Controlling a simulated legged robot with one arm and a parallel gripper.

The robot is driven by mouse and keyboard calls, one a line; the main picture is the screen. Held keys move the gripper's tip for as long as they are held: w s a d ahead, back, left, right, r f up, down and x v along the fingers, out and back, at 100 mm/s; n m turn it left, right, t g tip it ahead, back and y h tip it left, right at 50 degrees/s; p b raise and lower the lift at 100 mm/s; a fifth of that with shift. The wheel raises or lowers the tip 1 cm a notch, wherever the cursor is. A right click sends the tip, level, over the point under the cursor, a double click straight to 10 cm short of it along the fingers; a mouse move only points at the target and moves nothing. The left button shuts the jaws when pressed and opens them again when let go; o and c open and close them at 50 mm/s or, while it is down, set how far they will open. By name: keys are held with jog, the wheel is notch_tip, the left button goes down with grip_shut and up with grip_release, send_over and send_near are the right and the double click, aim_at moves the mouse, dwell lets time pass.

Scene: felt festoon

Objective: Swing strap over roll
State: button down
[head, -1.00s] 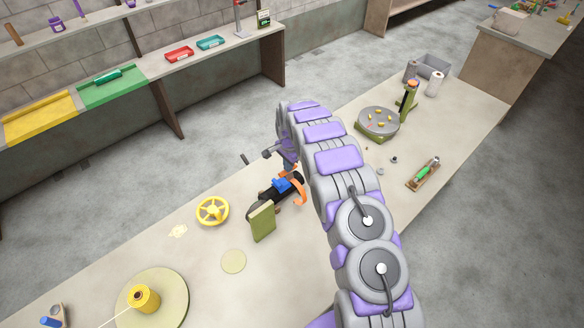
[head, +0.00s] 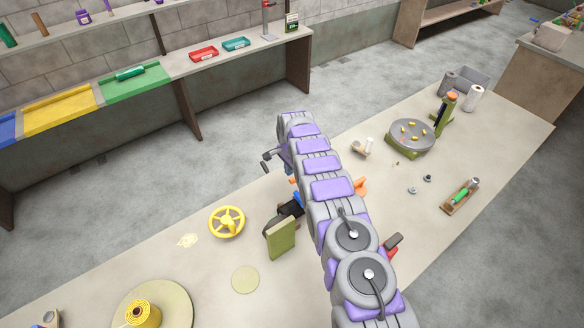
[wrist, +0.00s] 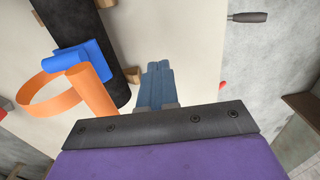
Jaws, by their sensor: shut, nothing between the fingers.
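The dark roll (wrist: 86,40) lies on the bench, with a blue piece (wrist: 82,66) against its side in the wrist view. The orange strap (wrist: 52,103) forms an open loop from beside the blue piece, with a broad orange part next to it. My gripper (wrist: 158,68) is shut and empty, to the right of the roll and apart from it in the wrist view. In the head view my arm covers most of the roll, leaving a dark end (head: 290,209). Orange (head: 361,186) shows to the right of my arm. My fingertips cannot be made out there.
A green upright block (head: 281,239) stands beside the roll's near end. A yellow handwheel (head: 226,222) lies to the left. A turntable (head: 412,137) and a small tray with a green tool (head: 461,195) are to the right. A red-and-dark item (head: 392,246) is close by my arm.

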jog(key=shift+w+a+r, duration=0.1)
jog(key=shift+a+r, duration=0.05)
jog(key=shift+r, duration=0.55)
dwell(1.3)
jog(key=shift+d, duration=0.25)
notch_tip(320, 180, up, 17)
jog(key=shift+s+d+b, duration=0.2)
jog(key=shift+s+b, duration=0.1)
jog(key=shift+b, duration=0.1)
dwell(0.5)
